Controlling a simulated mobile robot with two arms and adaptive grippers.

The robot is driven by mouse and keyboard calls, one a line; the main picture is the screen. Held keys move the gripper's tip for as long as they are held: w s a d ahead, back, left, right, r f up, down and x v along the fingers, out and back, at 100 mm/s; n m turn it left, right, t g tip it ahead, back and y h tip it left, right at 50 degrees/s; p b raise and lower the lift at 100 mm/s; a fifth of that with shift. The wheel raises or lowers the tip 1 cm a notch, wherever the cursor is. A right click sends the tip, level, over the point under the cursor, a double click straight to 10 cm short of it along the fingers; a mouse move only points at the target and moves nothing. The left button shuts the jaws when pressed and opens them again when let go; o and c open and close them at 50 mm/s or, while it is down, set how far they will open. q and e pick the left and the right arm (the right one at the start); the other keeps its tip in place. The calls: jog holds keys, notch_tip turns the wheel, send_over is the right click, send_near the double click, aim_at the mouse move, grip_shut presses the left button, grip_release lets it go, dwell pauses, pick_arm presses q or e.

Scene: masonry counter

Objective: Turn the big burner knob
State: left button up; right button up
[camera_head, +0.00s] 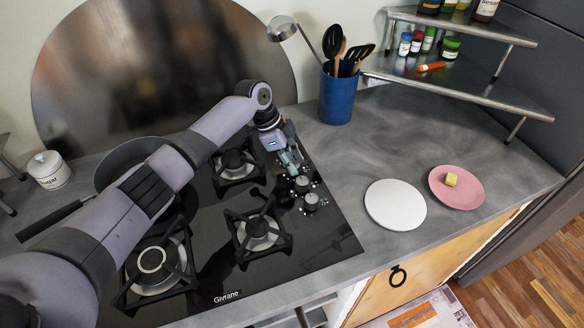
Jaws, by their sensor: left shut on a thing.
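The black glass cooktop (325,243) has a group of burner knobs along its right side. Two grey knobs show clearly, an upper one (302,184) and a lower one (311,202). My left gripper (294,169) points down at the far end of this group and is shut on a burner knob there. The gripper mostly hides that knob, so its turn angle and its size against the others cannot be told. My right gripper is not in view.
Pan supports (262,232) stand left of the knobs. A frying pan (130,152) sits behind my arm. A blue utensil holder (338,96) stands behind right.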

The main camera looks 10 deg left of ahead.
pick_arm(q)
jog(key=m+b, duration=0.1)
jog(key=m+g+b, duration=0.1)
jog(key=m+b, duration=0.1)
jog(key=m+g+b, duration=0.1)
jog(key=m+b, duration=0.1)
jog(key=shift+w+f, duration=0.15)
jog(key=shift+f, duration=0.1)
jog(key=shift+r+m+g+y+b, duration=0.2)
jog(key=shift+m+g+y+b, duration=0.3)
jog(key=shift+m+b, duration=1.3)
jog(key=o, duration=1.1)
jog(key=shift+o, duration=0.2)
jog(key=shift+r, duration=0.1)
jog(key=v, duration=0.7)
jog(key=shift+w+a+r, duration=0.1)
jog(key=shift+w+r, duration=0.05)
